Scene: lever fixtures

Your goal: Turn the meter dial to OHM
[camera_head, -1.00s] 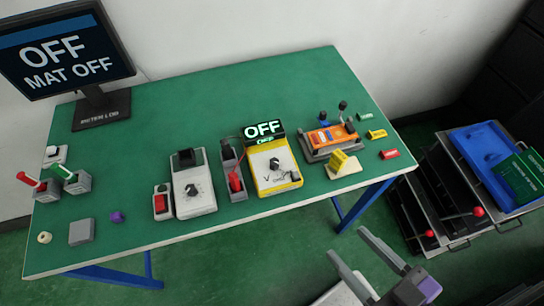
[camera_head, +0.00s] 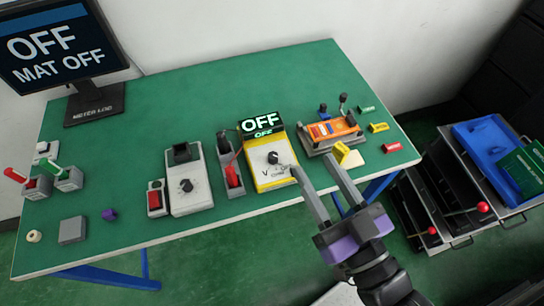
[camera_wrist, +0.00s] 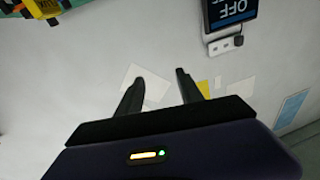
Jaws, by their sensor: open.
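The yellow meter (camera_head: 270,176) stands on the green table, with a dark dial (camera_head: 273,157) on its white face and a lit display (camera_head: 261,122) reading OFF. Small dial markings, including V, show on the face but are partly too small to read. My gripper (camera_head: 312,175) is open and empty, reaching in from the lower right. Its fingers appear over the right edge of the meter and the yellow block, apart from the dial. In the wrist view my gripper (camera_wrist: 157,85) shows two spread fingers with nothing between; the meter dial is not clearly visible there.
Beside the meter stand a red-handled switch (camera_head: 232,170) on the left and an orange device (camera_head: 333,133) on the right. A grey box with a knob (camera_head: 188,190) is further left. A monitor (camera_head: 52,50) reads OFF, MAT OFF.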

